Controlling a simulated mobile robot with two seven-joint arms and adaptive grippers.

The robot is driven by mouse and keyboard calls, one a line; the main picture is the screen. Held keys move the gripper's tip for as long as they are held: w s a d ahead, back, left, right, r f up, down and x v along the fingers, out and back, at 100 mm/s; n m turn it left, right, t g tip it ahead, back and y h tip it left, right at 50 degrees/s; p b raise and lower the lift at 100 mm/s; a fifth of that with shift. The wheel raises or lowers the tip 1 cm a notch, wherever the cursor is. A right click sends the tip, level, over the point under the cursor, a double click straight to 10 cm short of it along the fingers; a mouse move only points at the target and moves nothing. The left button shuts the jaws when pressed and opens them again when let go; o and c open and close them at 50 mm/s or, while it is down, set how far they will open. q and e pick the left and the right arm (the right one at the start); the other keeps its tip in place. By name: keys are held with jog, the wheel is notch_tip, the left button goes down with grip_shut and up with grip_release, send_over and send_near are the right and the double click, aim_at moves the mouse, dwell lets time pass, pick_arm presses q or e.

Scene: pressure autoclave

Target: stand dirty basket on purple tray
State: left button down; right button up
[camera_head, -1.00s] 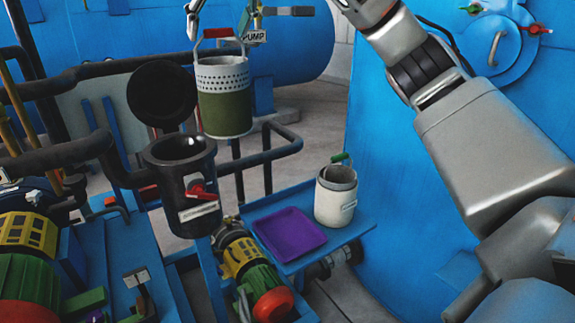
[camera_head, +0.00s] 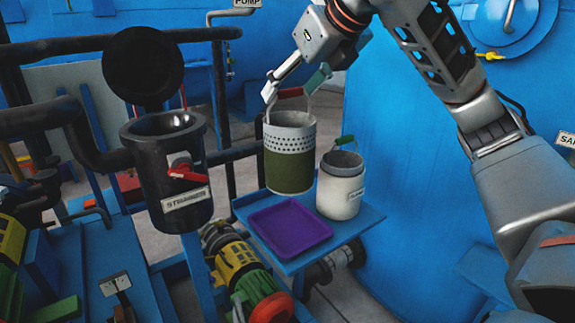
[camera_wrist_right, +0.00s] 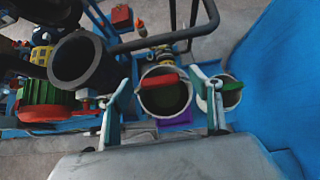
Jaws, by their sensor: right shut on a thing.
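The dirty basket (camera_head: 289,160) is a cylinder with a perforated grey-white upper band, a green lower part and a red-gripped handle (camera_head: 290,93). My right gripper (camera_head: 294,88) is shut on that handle, and the basket hangs upright below it. The purple tray (camera_head: 289,228) lies flat and empty on a small blue shelf. In the head view the basket's bottom appears just behind the tray's far edge; its exact height above the shelf is hard to tell. In the right wrist view the basket (camera_wrist_right: 166,98) is seen from above, with some purple tray (camera_wrist_right: 176,123) beyond its rim. My left gripper is not in view.
A white container (camera_head: 341,192) holding a green-handled basket (camera_head: 345,141) stands on the blue shelf (camera_head: 352,225), close right of the dirty basket. The open black strainer (camera_head: 150,150) is at left. A pump (camera_head: 235,262) sits left below the shelf. A blue wall rises at right.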

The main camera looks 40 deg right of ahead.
aim_at(293, 153)
jog(key=f+b, duration=0.2)
jog(key=f, duration=0.2)
jog(key=f+b, duration=0.1)
jog(key=f, duration=0.3)
jog(key=shift+w+f+b, duration=0.2)
jog(key=shift+f+b, duration=0.15)
jog(key=shift+f, duration=0.45)
jog(key=shift+s+f+b, duration=0.1)
jog(key=shift+b, duration=0.25)
notch_tip(293, 153, down, 4)
jog(key=shift+f+b, duration=0.25)
jog(key=shift+b, duration=0.95)
jog(key=shift+s+r, duration=0.1)
jog(key=shift+r, duration=0.2)
jog(key=shift+f, duration=0.15)
jog(key=o, duration=2)
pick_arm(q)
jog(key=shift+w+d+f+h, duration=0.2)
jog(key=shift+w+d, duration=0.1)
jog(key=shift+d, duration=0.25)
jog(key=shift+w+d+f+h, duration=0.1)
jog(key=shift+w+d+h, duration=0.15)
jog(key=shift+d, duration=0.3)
